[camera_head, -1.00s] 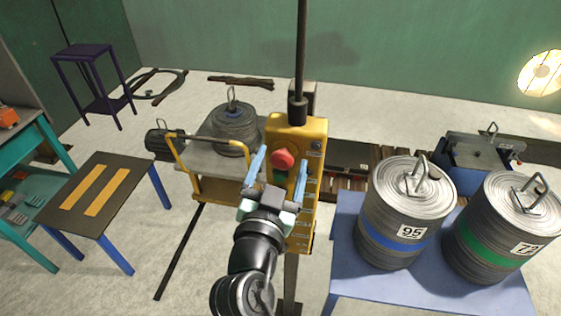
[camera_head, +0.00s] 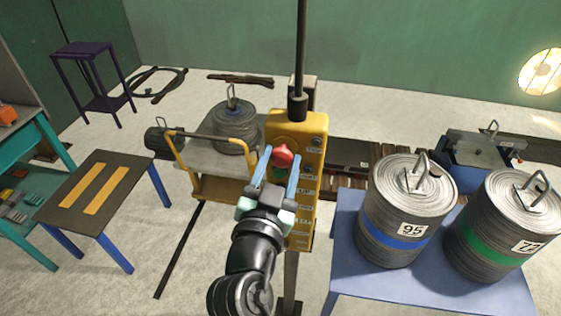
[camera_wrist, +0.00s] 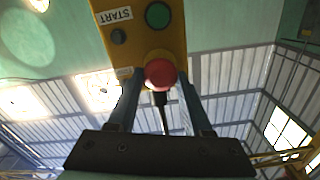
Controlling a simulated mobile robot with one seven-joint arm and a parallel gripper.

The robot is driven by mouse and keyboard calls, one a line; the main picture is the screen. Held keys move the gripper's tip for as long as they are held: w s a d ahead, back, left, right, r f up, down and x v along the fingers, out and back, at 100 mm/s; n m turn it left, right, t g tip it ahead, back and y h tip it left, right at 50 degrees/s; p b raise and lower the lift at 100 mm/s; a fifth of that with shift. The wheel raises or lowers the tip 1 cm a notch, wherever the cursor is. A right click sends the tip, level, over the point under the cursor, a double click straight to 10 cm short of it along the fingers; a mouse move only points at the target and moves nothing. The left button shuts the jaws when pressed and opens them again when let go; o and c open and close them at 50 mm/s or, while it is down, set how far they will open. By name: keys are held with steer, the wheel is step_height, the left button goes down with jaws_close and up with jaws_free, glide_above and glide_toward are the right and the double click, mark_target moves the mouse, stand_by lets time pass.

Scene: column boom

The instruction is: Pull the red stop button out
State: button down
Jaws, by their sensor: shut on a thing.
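The red stop button (camera_head: 282,156) is a round mushroom head on the front of a yellow control box (camera_head: 313,132). In the wrist view the red button (camera_wrist: 160,73) sits between the tips of my two blue fingers, with the yellow box (camera_wrist: 146,38) behind it. My gripper (camera_head: 280,160) is shut on the button, one finger on each side. A green button (camera_wrist: 158,15) and a START label show on the same box in the wrist view. Part of the box front is hidden behind my gripper in the head view.
Two ribbed drums (camera_head: 408,210) marked 95 and 72 stand on a blue table (camera_head: 345,262) at the right. A yellow cart (camera_head: 222,188) with another drum is left of the box. A low dark table (camera_head: 75,215) stands farther left. A dark pole rises above the box.

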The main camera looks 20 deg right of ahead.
steer(key=shift+s+a+f, duration=0.2)
steer(key=shift+s, duration=0.05)
steer(key=shift+r, duration=0.1)
steer(key=c, duration=0.7)
jaws_free()
steer(key=o, duration=0.4)
steer(key=shift+s+a+r, duration=0.1)
steer(key=shift+s, duration=0.05)
